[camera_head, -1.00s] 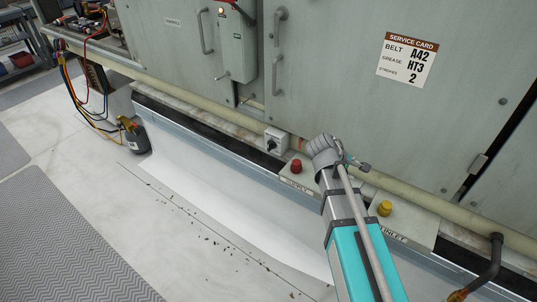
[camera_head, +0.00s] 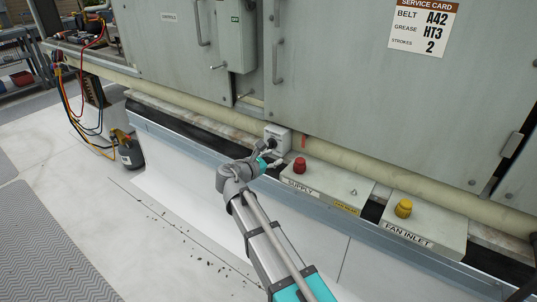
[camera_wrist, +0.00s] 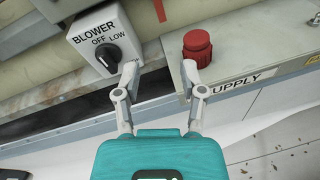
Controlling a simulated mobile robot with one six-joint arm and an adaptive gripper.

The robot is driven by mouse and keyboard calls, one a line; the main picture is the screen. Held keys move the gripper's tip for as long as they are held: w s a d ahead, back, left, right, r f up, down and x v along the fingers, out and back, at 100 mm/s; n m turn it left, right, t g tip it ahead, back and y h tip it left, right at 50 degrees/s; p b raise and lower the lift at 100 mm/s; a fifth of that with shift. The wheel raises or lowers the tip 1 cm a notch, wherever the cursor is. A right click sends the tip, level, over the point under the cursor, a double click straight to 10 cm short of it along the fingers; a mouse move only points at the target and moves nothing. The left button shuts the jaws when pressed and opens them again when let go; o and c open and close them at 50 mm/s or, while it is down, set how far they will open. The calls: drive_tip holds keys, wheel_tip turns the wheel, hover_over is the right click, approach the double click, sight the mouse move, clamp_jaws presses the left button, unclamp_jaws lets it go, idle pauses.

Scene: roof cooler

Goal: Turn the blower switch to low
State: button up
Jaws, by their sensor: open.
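The blower switch is a black rotary knob (camera_wrist: 108,57) on a light grey box (camera_wrist: 82,32) marked BLOWER, OFF and LOW. In the wrist view the knob sits at upper left. Which mark it points to is hard to tell. In the head view the switch box (camera_head: 283,138) is on the ledge under the cabinet. My gripper (camera_wrist: 160,72) is open and empty, its left finger close to the knob's right side. I cannot tell whether they touch. My gripper also shows in the head view (camera_head: 275,156), just in front of the box.
A red button (camera_wrist: 197,46) on the SUPPLY box stands just right of my gripper. A yellow knob (camera_head: 404,208) on the FAN INLET box (camera_head: 425,226) is further right. A pipe (camera_head: 350,160) runs along behind.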

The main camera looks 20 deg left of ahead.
sight(268, 142)
drive_tip(key=s+a+f+n+t+y+b, duration=0.1)
drive_tip(key=s+a+n+t+b, duration=0.1)
drive_tip(key=a, duration=0.6)
drive_tip(key=shift+s+a+f+n+y+b, duration=0.3)
drive_tip(key=shift+s+f+n+y+b, duration=0.25)
drive_tip(key=shift+n, duration=0.55)
drive_tip(key=shift+w+r, duration=0.15)
drive_tip(key=x, duration=1.3)
drive_tip(key=shift+w+d+r, duration=0.2)
drive_tip(key=shift+w+r, duration=0.05)
drive_tip(key=shift+c, duration=0.3)
clamp_jaws()
